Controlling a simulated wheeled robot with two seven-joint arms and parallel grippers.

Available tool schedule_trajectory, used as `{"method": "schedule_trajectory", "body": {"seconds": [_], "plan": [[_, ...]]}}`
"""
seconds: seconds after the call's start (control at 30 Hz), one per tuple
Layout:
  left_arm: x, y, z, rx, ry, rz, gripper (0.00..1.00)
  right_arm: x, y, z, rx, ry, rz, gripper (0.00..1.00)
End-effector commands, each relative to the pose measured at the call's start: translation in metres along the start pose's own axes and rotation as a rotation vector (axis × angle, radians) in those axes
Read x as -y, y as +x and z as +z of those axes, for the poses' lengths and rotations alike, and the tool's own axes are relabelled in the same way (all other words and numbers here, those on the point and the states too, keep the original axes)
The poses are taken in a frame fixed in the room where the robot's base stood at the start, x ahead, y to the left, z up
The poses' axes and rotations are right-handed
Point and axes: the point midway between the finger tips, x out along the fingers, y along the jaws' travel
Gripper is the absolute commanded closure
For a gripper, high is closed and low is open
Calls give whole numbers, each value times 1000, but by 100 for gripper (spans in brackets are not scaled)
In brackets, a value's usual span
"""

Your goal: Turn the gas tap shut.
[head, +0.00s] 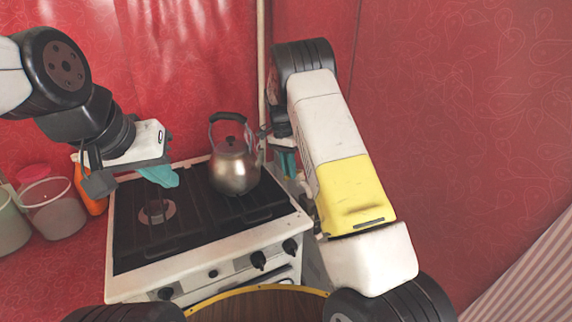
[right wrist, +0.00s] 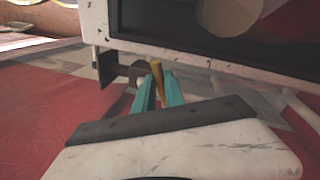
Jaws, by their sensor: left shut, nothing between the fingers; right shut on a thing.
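In the head view my right gripper (head: 289,164) is at the stove's far right side, partly hidden by my arm, and the tap cannot be made out there. My left gripper (head: 160,177) is shut and empty above the left part of the stove.
A metal kettle (head: 234,170) stands on the black-topped stove (head: 205,252), just left of my right gripper. A pale pipe (head: 262,75) runs up the red wall behind. An orange bottle (head: 92,200) and a pink-lidded jar (head: 50,205) stand left of the stove.

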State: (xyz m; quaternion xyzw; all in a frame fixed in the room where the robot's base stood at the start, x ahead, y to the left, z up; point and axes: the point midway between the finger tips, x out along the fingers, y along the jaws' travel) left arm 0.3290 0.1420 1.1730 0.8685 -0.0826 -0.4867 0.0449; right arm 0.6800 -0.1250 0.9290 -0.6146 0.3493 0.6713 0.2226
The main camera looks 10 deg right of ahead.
Motion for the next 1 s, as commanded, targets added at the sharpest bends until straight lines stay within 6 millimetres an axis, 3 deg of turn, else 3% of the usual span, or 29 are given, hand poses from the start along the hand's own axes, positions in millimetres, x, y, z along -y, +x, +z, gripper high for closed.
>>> {"method": "schedule_trajectory", "body": {"seconds": [0.4,1.0], "plan": [[0,0,0,0,0,0,100,17,-4,-5,54,284,-4,100],[0,0,0,0,0,0,100,22,-6,-7,73,381,-6,100]]}}
